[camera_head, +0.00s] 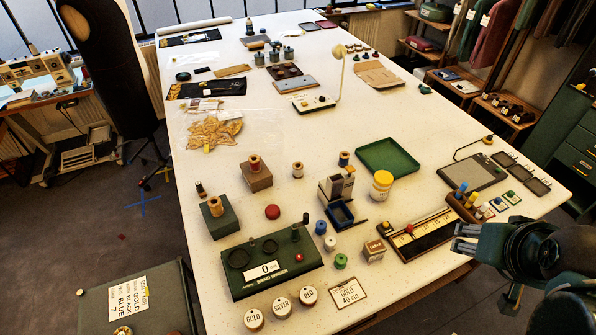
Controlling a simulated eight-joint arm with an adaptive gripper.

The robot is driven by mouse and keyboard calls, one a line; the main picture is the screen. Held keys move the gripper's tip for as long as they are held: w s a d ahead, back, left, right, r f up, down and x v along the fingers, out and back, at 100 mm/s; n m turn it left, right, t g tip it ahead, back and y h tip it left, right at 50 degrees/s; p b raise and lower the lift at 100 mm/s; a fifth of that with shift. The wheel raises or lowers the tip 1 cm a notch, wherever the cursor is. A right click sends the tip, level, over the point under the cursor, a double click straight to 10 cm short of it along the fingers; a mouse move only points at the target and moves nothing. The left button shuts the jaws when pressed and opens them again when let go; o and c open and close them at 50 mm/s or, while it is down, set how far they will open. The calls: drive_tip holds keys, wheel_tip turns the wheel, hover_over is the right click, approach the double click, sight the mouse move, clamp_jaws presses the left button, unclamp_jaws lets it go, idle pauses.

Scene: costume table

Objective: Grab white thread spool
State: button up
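A small whitish spool (330,243), seemingly the white thread spool, stands on the white table near its front middle. It is between a blue spool (321,227) and a green spool (341,261). My gripper (460,238) is at the right, by the table's right edge, well apart from the spools. Its fingers point left and look parted, with nothing seen between them.
A green board with a "0" card (263,269) lies left of the spools. A small box (374,251) and a ruler tray (415,235) lie between them and my gripper. Round lidded tins (282,306) and a "GOLD 40 cm" card (348,292) are in front.

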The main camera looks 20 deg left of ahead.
drive_tip(key=shift+o, duration=0.7)
drive_tip(key=w+a+r+n+g+y, duration=0.1)
drive_tip(key=w+a+r+n, duration=0.1)
drive_tip(key=w+a, duration=0.4)
drive_tip(key=w+a+r+n+g, duration=0.1)
drive_tip(key=w+a+r+n, duration=0.2)
drive_tip(key=w, duration=0.5)
drive_tip(key=n+g+h, duration=0.1)
drive_tip(key=n+g, duration=0.4)
drive_tip(key=n, duration=0.6)
hover_over(298, 170)
drive_tip(key=w+a, duration=0.1)
drive_tip(key=w, duration=0.1)
wheel_tip(298, 170, down, 26)
drive_tip(key=shift+s+r+p, duration=0.2)
drive_tip(key=shift+p, duration=0.1)
drive_tip(key=shift+f, duration=0.15)
drive_tip(key=shift+f, duration=1.15)
